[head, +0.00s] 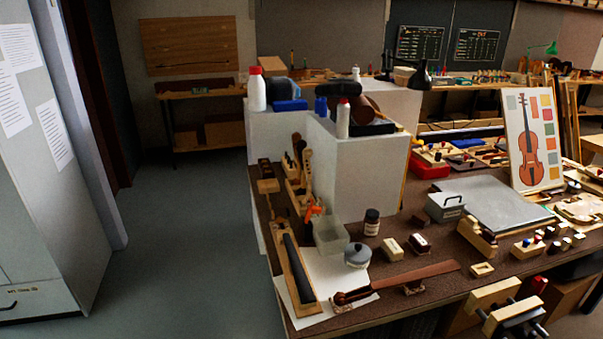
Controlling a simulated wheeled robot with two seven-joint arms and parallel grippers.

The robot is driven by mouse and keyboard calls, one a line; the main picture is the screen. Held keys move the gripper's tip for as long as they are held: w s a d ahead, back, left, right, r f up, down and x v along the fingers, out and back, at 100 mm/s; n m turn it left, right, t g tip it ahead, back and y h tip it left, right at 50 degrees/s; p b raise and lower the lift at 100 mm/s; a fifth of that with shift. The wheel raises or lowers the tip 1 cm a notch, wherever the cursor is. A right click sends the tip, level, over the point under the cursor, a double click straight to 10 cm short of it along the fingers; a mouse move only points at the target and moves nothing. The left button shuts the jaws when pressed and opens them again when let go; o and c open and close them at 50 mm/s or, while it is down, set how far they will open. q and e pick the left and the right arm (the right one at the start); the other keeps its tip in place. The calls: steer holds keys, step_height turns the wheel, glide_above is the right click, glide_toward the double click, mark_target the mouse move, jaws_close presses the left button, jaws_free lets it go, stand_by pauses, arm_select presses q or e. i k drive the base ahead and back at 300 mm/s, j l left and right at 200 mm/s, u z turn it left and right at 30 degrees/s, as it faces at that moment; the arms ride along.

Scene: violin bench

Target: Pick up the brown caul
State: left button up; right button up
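A small dark brown block with a pale label or top (419,244), which looks like the brown caul, lies on the brown bench (440,275). It sits just right of a similar pale wood block (392,249), with a narrow gap between them. Neither of my grippers is in view, and nothing touches the brown block.
A dark-capped jar (372,222) stands behind the blocks, and a grey lidded pot (357,255) is to their left. A long brown neck or fingerboard piece (410,279) lies in front. A grey metal box (445,207) stands behind right. Open floor (190,240) lies left of the bench.

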mark_target(487, 235)
steer(key=z, duration=1.4)
